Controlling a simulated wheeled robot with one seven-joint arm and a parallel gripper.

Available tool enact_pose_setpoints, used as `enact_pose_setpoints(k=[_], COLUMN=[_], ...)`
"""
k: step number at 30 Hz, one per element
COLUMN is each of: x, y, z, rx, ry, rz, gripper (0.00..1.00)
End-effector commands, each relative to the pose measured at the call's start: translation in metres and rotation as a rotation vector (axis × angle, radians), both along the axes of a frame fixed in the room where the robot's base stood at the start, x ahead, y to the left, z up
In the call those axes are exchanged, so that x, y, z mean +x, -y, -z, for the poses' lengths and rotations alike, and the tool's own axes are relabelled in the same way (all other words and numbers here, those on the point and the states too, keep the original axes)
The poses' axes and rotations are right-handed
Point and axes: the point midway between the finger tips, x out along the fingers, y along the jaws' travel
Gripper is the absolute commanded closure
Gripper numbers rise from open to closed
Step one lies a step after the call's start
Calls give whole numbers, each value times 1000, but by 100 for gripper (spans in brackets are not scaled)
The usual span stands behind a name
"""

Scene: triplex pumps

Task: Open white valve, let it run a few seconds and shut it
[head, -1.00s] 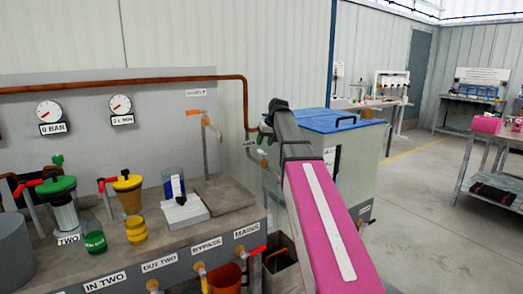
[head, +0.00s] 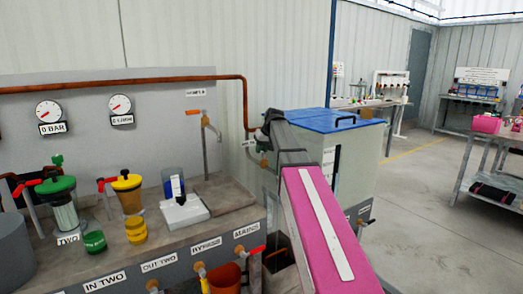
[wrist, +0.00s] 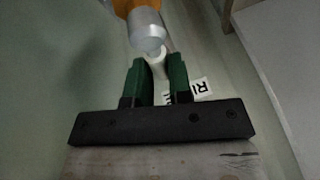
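In the wrist view, the white valve handle (wrist: 158,64) points toward me from a silver fitting (wrist: 147,28) with an orange part behind it. My gripper (wrist: 159,68) has its two green fingers apart, one on each side of the handle's near end. I cannot tell whether either finger touches it. In the head view, my arm reaches over to the pipework between the bench and the blue-lidded tank, and its dark wrist hides much of that spot.
The blue-lidded tank (head: 337,165) stands close to the right of my arm. The bench (head: 225,192) on the left carries cups, pumps and several labelled taps, with the MAINS tap (head: 250,251) near my arm. A copper pipe (head: 245,105) runs down behind.

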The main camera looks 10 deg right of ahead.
Motion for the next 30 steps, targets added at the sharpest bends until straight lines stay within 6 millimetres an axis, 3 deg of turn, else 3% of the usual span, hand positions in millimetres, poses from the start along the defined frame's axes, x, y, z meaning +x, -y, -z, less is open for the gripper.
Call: enact_pose_setpoints(k=[11, 30], x=[0, -5], y=[4, 26], z=[0, -1], rx=[-1, -1], ry=[2, 3], rz=[94, 659], gripper=[100, 100])
